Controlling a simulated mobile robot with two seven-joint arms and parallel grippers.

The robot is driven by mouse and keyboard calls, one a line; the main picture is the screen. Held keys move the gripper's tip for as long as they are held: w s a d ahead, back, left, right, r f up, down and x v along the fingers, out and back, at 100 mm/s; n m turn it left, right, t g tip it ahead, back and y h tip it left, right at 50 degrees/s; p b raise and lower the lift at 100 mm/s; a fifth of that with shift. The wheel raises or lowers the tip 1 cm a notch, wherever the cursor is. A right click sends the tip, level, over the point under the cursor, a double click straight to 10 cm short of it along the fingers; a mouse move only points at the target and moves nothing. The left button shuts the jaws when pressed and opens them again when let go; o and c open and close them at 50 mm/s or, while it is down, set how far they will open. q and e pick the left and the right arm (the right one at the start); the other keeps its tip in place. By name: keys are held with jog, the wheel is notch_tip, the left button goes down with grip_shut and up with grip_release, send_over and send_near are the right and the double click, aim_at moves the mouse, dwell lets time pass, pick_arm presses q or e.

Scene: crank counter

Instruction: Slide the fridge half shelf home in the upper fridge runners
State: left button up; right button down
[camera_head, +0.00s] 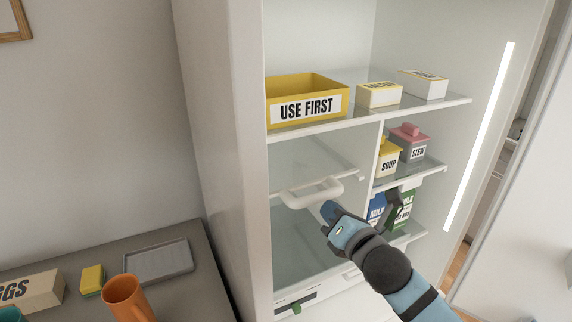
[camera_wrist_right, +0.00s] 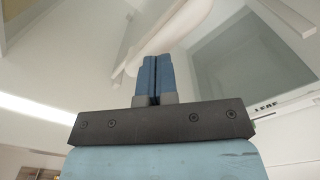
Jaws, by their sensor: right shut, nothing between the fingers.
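The fridge half shelf (camera_head: 300,171) is a clear pane in the left half of the fridge, below the full-width shelf. A white loop handle (camera_head: 298,201) stands out at its front, and a pale handle-like bar shows in the right wrist view (camera_wrist_right: 178,32). Short white runner ends show beside the pane, one at the divider (camera_head: 362,178). How far back the pane sits is hard to tell. My right gripper (camera_head: 327,207) is shut and empty, its fingertips close at the handle's right front; contact is unclear. The fingers show together in the wrist view (camera_wrist_right: 154,62). My left gripper is out of view.
A yellow USE FIRST bin (camera_head: 307,107) and two small boxes stand on the shelf above. Soup (camera_head: 389,163) and stew (camera_head: 411,150) containers stand right of the divider, with milk cartons (camera_head: 377,208) below. The counter (camera_head: 190,285) at left holds a grey tray and orange cup.

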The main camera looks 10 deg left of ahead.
aim_at(321, 200)
jog(key=shift+x, duration=1.7)
jog(key=shift+p+v, duration=0.75)
jog(key=shift+v, duration=0.5)
jog(key=shift+p+v, duration=0.4)
jog(key=shift+v, duration=0.9)
